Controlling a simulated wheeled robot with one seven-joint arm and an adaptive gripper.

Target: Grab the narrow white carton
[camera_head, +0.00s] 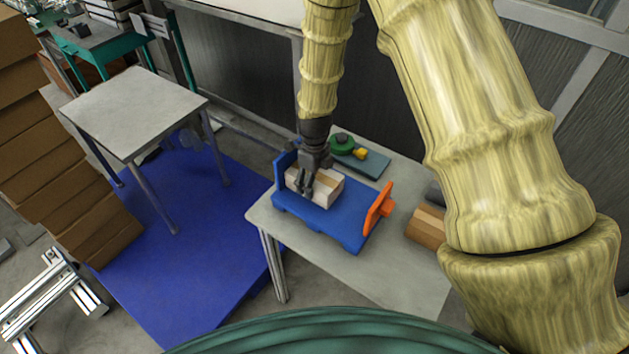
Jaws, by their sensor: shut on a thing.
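The narrow white carton (328,190), pale with a tan band across it, sits in a blue tray (342,222) on a grey table. My gripper (306,187) comes down from above onto the carton's left part. Its dark fingers are shut on the carton, which still appears to be in the tray. The far finger and the carton's underside are hidden, so I cannot tell whether it touches the tray floor.
An orange piece (379,207) stands at the tray's right end. Behind lie a green round object (342,143), a small yellow object (360,153) and a teal flat item (370,164). A brown object (425,226) is at right. The table (400,275) is clear in front.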

